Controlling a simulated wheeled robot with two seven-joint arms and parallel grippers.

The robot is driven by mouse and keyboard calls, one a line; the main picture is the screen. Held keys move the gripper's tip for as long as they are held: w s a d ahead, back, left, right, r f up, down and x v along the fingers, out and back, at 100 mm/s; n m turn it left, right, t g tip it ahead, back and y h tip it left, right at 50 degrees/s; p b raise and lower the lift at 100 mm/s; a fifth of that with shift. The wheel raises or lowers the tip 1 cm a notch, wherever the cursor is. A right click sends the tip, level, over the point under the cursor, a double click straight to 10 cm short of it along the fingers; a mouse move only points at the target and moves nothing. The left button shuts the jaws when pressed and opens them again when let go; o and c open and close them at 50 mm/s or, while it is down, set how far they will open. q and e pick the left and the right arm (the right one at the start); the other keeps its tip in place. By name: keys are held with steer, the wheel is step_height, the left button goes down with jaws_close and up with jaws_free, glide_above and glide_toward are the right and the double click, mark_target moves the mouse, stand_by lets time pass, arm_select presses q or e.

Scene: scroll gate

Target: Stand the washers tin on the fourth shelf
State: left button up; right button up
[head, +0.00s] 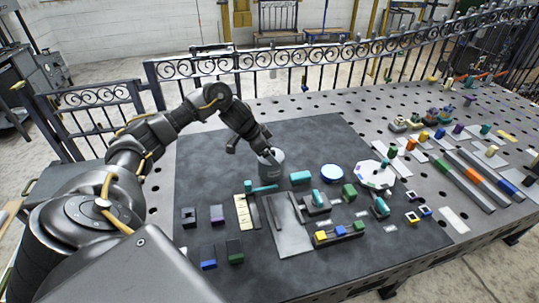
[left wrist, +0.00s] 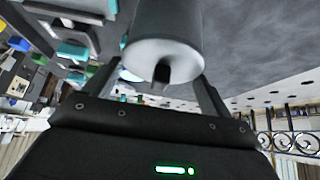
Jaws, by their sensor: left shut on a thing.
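A grey cylindrical tin (head: 271,169) is at the far middle of the dark mat in the head view, with small pale marks on its side. In the left wrist view the tin (left wrist: 165,45) fills the top middle, its round end with a dark knob facing the camera. My left gripper (head: 266,153) is at the tin's top and shut on it; the fingers hide part of that end. I cannot tell whether the tin touches the mat or hangs just above it. No shelf can be made out. My right gripper is not in view.
A grey plate (head: 290,240) and several small blocks lie nearer. The mat (head: 215,160) is bare at the far left. A metal railing (head: 270,70) runs behind the table.

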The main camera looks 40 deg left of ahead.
arm_select(q)
steer(key=shift+a+f, duration=0.1)
steer(key=shift+f, duration=0.85)
steer(key=shift+f, duration=0.1)
steer(key=o, duration=1.1)
steer(key=shift+o, duration=0.2)
